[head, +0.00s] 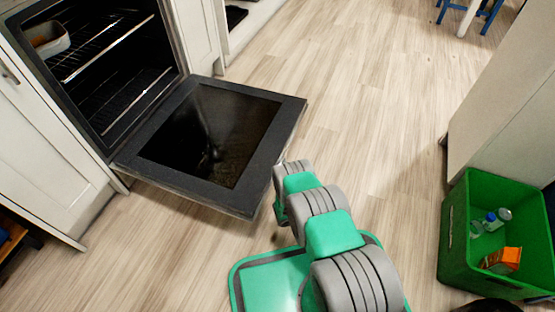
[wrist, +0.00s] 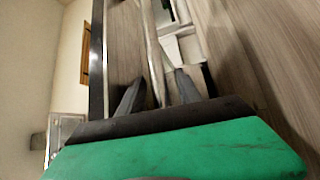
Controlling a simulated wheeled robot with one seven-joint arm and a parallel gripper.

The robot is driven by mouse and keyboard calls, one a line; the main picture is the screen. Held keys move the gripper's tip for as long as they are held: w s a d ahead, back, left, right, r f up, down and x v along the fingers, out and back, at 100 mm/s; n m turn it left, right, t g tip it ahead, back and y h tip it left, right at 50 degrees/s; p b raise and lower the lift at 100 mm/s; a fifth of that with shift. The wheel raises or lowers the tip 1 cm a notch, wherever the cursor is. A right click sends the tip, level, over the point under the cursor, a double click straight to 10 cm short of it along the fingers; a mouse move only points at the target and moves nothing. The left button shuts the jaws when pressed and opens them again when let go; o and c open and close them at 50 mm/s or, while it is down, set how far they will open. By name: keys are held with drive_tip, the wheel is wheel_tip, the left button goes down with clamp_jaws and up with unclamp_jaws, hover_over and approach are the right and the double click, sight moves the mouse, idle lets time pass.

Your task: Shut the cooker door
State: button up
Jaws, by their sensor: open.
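The cooker door (head: 257,185) is folded down open, lying about level in front of the dark oven cavity (head: 112,75). Its glass pane faces up. My arm reaches to the door's near right corner in the head view, and my gripper is hidden there beneath or beyond the arm. In the wrist view my gripper (wrist: 160,90) is open, with two dark fingers apart. A pale long bar (wrist: 151,50), which looks like the door's handle, runs between the fingers. I cannot tell whether they touch it. A dark straight edge (wrist: 97,60), likely the door's, stands left of the fingers.
Wire racks (head: 105,50) and a pale dish (head: 47,40) are inside the oven. White cupboards (head: 40,150) flank it. A green crate (head: 460,262) with bottles and a carton stands at the right, beside a pale cabinet (head: 500,100). The wooden floor (head: 350,100) between is clear.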

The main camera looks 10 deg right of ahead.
drive_tip(key=shift+d, duration=0.1)
clamp_jaws()
idle(1.2)
